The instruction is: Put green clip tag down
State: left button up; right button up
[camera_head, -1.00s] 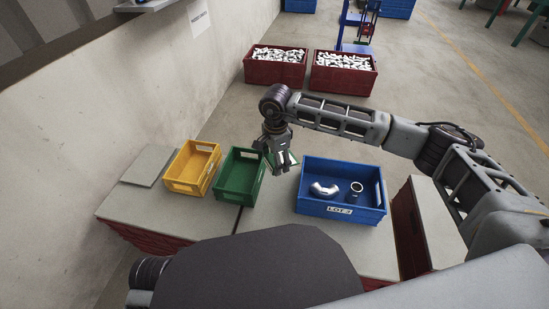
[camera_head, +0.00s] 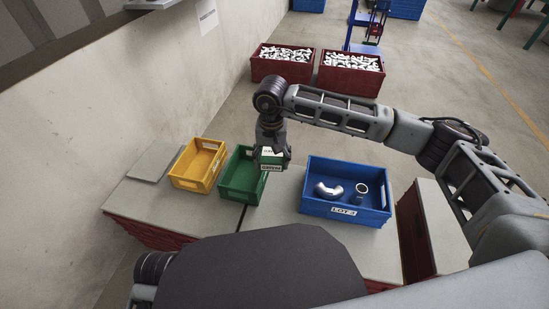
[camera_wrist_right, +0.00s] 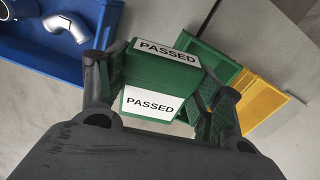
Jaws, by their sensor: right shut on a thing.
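My right gripper (camera_head: 272,158) is shut on the green clip tag (camera_head: 270,166), which hangs below the fingers just right of the green crate. In the right wrist view the green clip tag (camera_wrist_right: 158,76) sits between the two fingers (camera_wrist_right: 155,88), with two white faces reading "PASSED". The green crate (camera_head: 241,190) stands on the table beside the gripper. Whether the tag touches the table or the crate is hard to tell. My left gripper is not in view.
A blue crate (camera_head: 342,209) labelled "LOT-3" stands to the right with two metal pipe fittings (camera_head: 328,192) in it. A yellow crate (camera_head: 185,183) stands left of the green one. Bare table (camera_head: 275,205) lies between the green and blue crates. A wall bounds the left.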

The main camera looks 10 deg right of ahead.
jog(key=shift+s+a+r+n, duration=0.15)
jog(key=shift+a+r+n, duration=0.05)
jog(key=shift+n, duration=0.45)
jog(key=shift+s+a+r+n, duration=0.15)
jog(key=shift+r+n, duration=0.05)
jog(key=shift+n, duration=0.45)
jog(key=shift+s, duration=0.1)
